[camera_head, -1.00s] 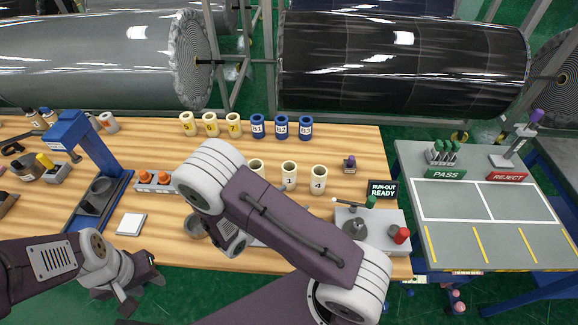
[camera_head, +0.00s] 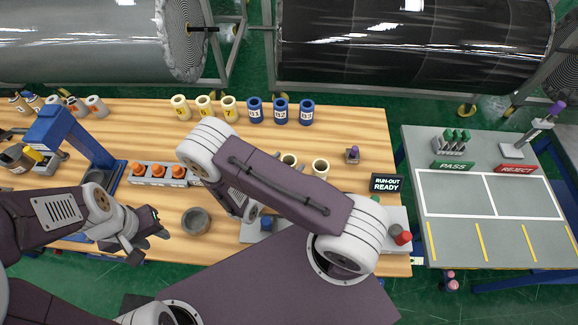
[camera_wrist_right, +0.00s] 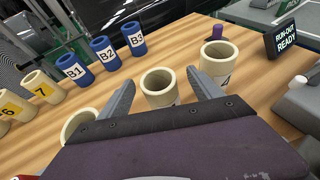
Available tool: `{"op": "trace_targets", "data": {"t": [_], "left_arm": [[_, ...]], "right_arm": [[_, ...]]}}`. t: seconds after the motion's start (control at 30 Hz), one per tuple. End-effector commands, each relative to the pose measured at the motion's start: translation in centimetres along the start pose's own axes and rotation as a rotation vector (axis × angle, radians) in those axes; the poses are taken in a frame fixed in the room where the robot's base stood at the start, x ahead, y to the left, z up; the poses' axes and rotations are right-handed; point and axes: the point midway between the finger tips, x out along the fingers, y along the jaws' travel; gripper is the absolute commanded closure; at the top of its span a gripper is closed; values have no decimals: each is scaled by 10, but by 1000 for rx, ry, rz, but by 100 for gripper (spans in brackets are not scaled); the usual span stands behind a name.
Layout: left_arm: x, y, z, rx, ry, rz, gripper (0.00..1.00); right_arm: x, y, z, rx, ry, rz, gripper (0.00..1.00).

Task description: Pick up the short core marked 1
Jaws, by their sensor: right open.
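The short cream core marked 1 in the earlier head view stands upright in the middle of its row; in the head view now only its top (camera_head: 289,159) shows above my right arm. The core marked 4 (camera_wrist_right: 218,62) stands just right of the right finger. My left gripper (camera_head: 147,238) is open and empty, low at the left.
Another cream core (camera_wrist_right: 78,125) is partly hidden at left in the wrist view. Blue cores (camera_head: 281,112) and yellow-marked cores (camera_head: 204,107) stand farther back. The run-out sign (camera_head: 387,183) and a purple-topped piece (camera_head: 352,155) are to the right. A grey bowl (camera_head: 196,221) lies nearer.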

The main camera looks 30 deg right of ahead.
Motion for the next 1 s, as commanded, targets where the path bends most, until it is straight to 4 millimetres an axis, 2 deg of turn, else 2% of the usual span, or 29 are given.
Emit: {"op": "trace_targets", "data": {"t": [0.13, 0.23, 0.33, 0.5, 0.53, 0.77, 0.8, 1.0], "left_arm": [[-18, 0, -2, 0, 0, 0, 64], [-20, 0, -2, 0, 1, 0, 64], [-21, 0, -2, 0, 0, 0, 64], [-20, 0, -2, 0, 0, 0, 64], [-20, 0, -2, 0, 0, 0, 64], [-20, 0, -2, 0, 0, 0, 64], [-20, 0, -2, 0, 0, 0, 64], [-20, 0, -2, 0, 0, 0, 64]], "right_arm": [[25, 2, 6, 1, 0, -7, 26], [41, 3, 3, 1, 0, -6, 26], [49, 4, 2, 1, 1, -3, 26], [49, 4, 1, 0, 0, 0, 26], [49, 4, 1, 1, 0, 0, 28], [49, 4, 1, 1, 0, -1, 92], [49, 4, 1, 1, 0, -1, 96], [48, 4, 2, 1, 0, -1, 96]]}}
